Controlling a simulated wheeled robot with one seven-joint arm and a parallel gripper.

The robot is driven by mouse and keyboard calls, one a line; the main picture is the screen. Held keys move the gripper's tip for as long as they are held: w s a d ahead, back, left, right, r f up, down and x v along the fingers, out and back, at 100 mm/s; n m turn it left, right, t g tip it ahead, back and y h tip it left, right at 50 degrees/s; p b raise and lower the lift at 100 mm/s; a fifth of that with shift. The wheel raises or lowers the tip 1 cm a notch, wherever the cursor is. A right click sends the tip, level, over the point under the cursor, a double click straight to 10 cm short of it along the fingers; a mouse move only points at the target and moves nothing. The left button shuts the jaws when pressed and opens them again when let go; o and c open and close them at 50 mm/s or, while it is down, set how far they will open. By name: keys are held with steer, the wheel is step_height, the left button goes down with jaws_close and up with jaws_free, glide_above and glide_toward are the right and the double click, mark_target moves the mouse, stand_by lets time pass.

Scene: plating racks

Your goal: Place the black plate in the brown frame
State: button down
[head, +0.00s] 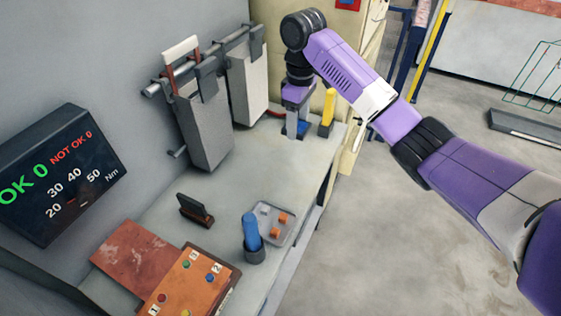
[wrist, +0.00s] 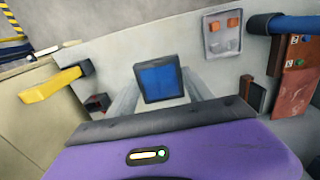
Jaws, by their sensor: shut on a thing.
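My gripper (head: 297,128) is low over the far end of the grey bench, pointing down. It is shut on a small square piece with a dark rim and a blue face (wrist: 161,80), which shows between the pale fingers in the wrist view. I cannot tell whether this is the black plate. A small black plate-like piece (head: 195,210) leans in a low dark holder mid-bench, apart from my gripper. A reddish-brown frame with a white top bar (head: 181,50) hangs at the wall rail. I cannot tell for sure that it is the task's brown frame.
Grey rack panels (head: 206,130) hang along the wall left of my gripper. A yellow-handled tool (head: 327,108) stands close on its right. A tray with orange pieces (head: 272,222), a blue-handled tool in a cup (head: 251,232) and a brown board (head: 135,258) are nearer.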

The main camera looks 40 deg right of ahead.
steer(key=shift+w+a+f, duration=0.1)
steer(key=shift+f, duration=0.2)
steer(key=b, duration=0.5)
glide_above(294, 177)
step_height(294, 177, down, 11)
steer(key=shift+w+f+p, duration=0.1)
steer(key=shift+f+p, duration=0.75)
steer(key=shift+f, duration=3.3)
steer(key=shift+f, duration=0.15)
steer(key=shift+c, duration=2.1)
jaws_free()
